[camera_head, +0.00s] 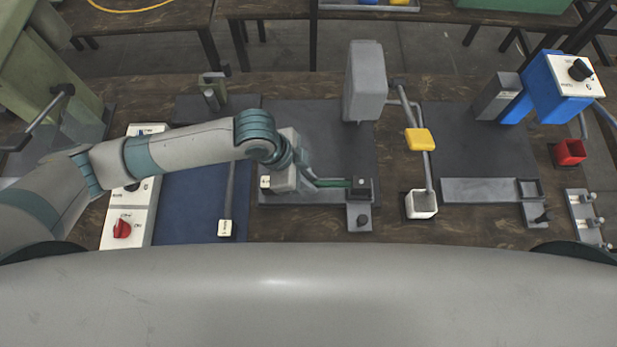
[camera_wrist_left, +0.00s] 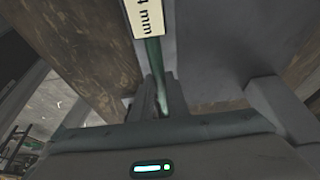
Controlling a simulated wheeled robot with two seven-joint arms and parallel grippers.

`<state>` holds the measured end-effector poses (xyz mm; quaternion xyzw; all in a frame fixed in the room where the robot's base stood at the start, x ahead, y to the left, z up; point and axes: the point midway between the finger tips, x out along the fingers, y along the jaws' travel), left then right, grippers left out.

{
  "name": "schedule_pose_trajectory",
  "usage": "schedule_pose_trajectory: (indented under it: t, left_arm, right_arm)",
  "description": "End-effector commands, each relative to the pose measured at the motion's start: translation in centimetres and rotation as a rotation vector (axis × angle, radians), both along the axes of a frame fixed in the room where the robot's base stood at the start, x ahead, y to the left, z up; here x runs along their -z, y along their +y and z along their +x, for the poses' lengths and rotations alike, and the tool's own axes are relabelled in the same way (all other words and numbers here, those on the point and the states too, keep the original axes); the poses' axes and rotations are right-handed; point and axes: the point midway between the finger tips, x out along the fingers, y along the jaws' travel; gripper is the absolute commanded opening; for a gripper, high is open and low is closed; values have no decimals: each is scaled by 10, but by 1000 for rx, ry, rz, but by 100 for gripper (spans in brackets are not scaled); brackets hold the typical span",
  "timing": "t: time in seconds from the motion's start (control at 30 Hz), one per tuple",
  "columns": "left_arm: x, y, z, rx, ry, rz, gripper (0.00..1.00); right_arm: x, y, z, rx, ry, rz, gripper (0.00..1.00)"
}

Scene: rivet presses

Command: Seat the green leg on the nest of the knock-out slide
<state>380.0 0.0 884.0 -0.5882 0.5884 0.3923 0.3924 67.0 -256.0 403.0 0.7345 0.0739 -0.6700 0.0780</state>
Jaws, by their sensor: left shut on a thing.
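The green leg (camera_head: 333,183) is held by my left gripper (camera_head: 308,180) over the long grey slide (camera_head: 305,200) in front of the middle press. Its right end reaches a dark block (camera_head: 361,183) on the slide; contact there is too small to tell. A white tag (camera_head: 265,182) shows left of the gripper. In the left wrist view the green leg (camera_wrist_left: 154,62) runs between the fingers (camera_wrist_left: 161,98), with a white "mm" tag (camera_wrist_left: 146,17) at its far end. Whether the leg rests in the nest is hidden. My right gripper is out of view.
A grey tagged leg (camera_head: 232,185) lies on the blue mat (camera_head: 190,210). The middle press head (camera_head: 365,85) stands behind the slide.

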Motion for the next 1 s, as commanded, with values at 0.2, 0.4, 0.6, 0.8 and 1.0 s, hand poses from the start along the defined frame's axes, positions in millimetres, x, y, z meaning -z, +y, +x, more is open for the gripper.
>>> schedule_pose_trajectory:
  t: [0.2, 0.4, 0.6, 0.8, 1.0]
  left_arm:
    - [4, 0, 0, 0, 0, 0, 0]
    - [7, 0, 0, 0, 0, 0, 0]
    - [10, 0, 0, 0, 0, 0, 0]
    - [11, 0, 0, 1, -1, 0, 0]
    - [11, 0, 0, 1, 0, 0, 17]
  right_arm:
    - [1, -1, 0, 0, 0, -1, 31]
    - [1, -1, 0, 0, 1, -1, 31]
    - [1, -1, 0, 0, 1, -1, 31]
    - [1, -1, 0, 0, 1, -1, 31]
    - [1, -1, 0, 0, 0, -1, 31]
